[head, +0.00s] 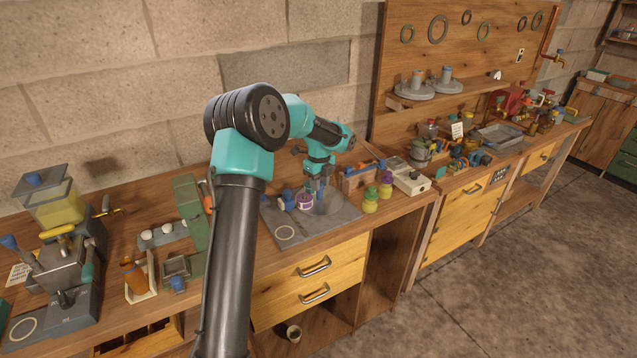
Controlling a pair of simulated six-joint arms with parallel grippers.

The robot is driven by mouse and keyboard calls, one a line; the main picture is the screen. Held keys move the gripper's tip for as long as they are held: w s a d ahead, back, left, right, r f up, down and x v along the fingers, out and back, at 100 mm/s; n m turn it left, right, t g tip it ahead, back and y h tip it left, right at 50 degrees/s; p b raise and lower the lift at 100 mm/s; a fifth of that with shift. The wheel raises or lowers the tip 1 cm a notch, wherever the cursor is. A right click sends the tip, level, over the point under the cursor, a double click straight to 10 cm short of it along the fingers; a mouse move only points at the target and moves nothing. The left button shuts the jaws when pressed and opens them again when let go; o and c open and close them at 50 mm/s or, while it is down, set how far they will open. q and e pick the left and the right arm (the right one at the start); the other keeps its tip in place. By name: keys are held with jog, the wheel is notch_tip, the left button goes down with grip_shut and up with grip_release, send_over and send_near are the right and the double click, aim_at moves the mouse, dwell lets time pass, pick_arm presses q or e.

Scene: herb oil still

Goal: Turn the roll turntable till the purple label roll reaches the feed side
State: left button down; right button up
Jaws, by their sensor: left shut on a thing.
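The purple label roll (304,202), with a pale label band, stands at the left side of the roll turntable (328,207), a small grey round piece on a dark grey base plate (340,224). My left gripper (321,193) reaches down over the turntable, just right of the purple roll. It is shut on a part of the turntable, but the grasped part is small and mostly hidden by the fingers. Blue-topped pieces (287,197) stand left of the purple roll. My right gripper is not in view.

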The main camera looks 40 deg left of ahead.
pick_arm(q)
jog(key=c, duration=0.8)
grip_release()
notch_tip(320, 180, up, 18)
jog(key=shift+f, duration=0.25)
